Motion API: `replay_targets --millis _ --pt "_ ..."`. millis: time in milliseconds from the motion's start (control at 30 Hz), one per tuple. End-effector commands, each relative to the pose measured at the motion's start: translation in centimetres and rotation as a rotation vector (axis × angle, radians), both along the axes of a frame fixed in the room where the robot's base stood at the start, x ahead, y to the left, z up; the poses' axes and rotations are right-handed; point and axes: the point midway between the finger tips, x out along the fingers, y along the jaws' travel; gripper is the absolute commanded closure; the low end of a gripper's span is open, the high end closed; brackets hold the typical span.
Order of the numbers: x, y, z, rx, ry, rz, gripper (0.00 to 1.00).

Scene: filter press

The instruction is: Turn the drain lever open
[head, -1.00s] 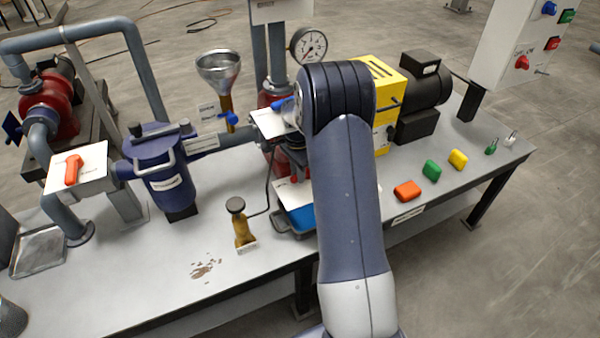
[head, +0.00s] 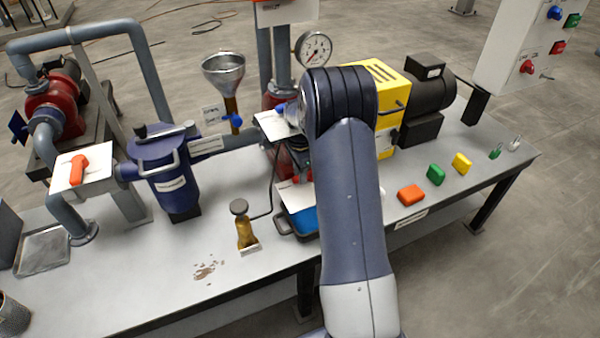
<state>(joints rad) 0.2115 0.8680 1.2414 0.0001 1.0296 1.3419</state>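Which lever is the drain lever I cannot tell, as no label is readable. A blue lever (head: 282,108) sits on a white plate beside my arm, partly hidden by it. Another blue lever (head: 233,119) is below the metal funnel (head: 223,71). An orange lever (head: 79,169) stands on a white plate on the grey pipe at the left. My gripper is hidden behind my raised arm, which covers the middle of the head view. Part of the press area behind the arm is hidden too.
Coloured blocks (head: 411,195) lie at the right. A brown spill (head: 206,270) marks the front. A control panel (head: 530,45) stands far right.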

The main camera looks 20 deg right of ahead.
Motion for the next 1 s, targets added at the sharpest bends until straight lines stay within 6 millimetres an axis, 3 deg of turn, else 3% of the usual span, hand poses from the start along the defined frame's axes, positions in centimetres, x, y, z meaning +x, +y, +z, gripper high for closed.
replay_targets --millis 200,567,1000 --pt "0.0 0.0 0.0 0.0 0.001 0.001 0.58" --pt "-0.2 0.0 -0.1 0.0 0.002 0.029 0.58" --pt "-1.6 -0.4 -0.1 0.0 0.002 0.387 0.58"
